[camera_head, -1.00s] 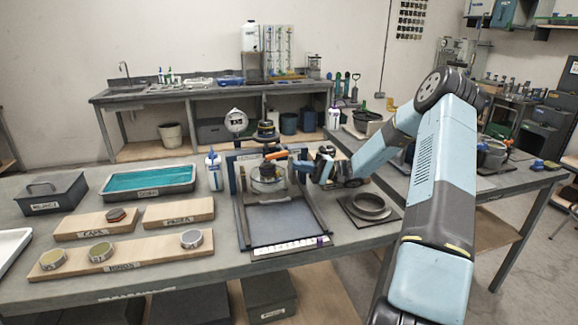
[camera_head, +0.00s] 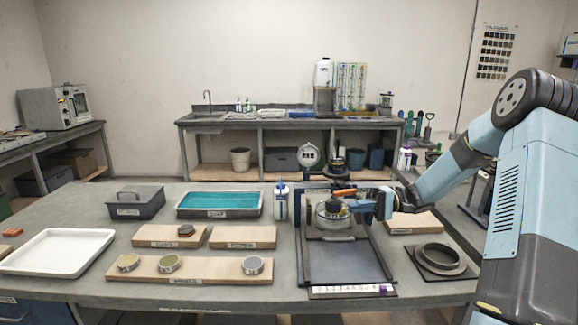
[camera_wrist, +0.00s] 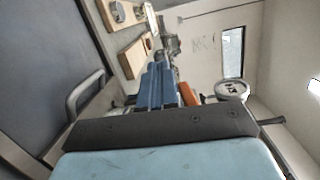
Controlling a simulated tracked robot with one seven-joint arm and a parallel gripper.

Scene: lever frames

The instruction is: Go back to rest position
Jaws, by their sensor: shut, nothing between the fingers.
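My gripper (camera_head: 357,205) reaches in from the right at the lever frame (camera_head: 305,250) on the bench. It is shut, with nothing visible in it; its blue fingers (camera_wrist: 158,84) show together in the wrist view. The orange lever handle (camera_head: 345,193) lies just beside and above the fingers; an orange piece (camera_wrist: 188,94) also shows right beside them in the wrist view. I cannot tell whether they touch. A clear round vessel with a black top (camera_head: 333,213) sits in the frame under the lever. A round dial gauge (camera_head: 308,157) stands behind; it also shows in the wrist view (camera_wrist: 231,89).
A bottle (camera_head: 281,203) is close to the frame's left. A round ring on a plate (camera_head: 440,260) lies right, near my arm.

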